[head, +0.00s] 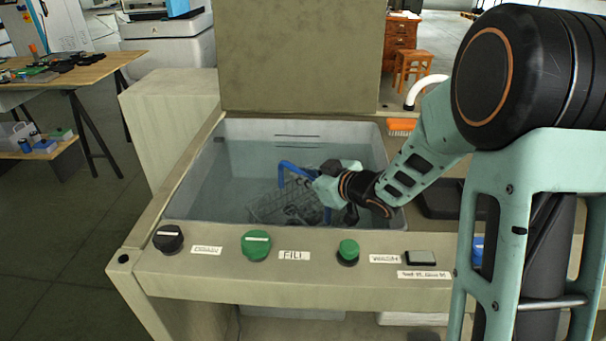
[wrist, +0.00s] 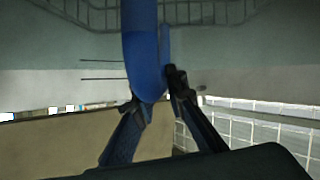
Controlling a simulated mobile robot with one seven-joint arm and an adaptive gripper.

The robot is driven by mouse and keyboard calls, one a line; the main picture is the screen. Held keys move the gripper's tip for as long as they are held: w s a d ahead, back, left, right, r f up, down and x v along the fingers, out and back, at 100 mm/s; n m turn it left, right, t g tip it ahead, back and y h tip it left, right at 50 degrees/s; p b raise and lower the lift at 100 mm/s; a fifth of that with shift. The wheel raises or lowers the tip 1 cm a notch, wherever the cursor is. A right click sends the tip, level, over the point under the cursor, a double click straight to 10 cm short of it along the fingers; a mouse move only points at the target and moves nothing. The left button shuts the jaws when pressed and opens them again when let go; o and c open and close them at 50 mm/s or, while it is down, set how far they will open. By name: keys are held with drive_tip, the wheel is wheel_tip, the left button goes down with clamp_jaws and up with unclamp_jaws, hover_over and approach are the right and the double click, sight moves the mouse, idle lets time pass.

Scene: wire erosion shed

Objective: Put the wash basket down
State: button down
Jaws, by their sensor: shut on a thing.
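The wash basket (head: 268,207) is a wire basket with a blue handle (head: 284,168), inside the grey tub (head: 300,130) in the head view. Dark parts seem to lie in it, too unclear to name. My gripper (head: 316,183) reaches into the tub from the right and is shut on the blue handle. In the wrist view the handle (wrist: 140,45) runs between my gripper's fingers (wrist: 158,95), and the basket's wire rim (wrist: 100,17) shows at the top. I cannot tell whether the basket touches the tub floor. My gripper and forearm hide its right side.
The tub's front panel has a black knob (head: 168,238), a green knob (head: 256,245), a green button (head: 348,252) and labels. An orange brush (head: 401,126) and a white curved pipe (head: 424,90) are at the right rim. A raised panel (head: 300,55) stands behind.

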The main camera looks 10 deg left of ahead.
drive_tip(key=c, duration=1.9)
unclamp_jaws()
drive_tip(key=shift+c, duration=0.2)
drive_tip(key=shift+r, duration=0.25)
drive_tip(key=p+v, duration=0.2)
drive_tip(key=v, duration=0.5)
drive_tip(key=shift+s+d, duration=0.15)
drive_tip(key=shift+s, duration=0.05)
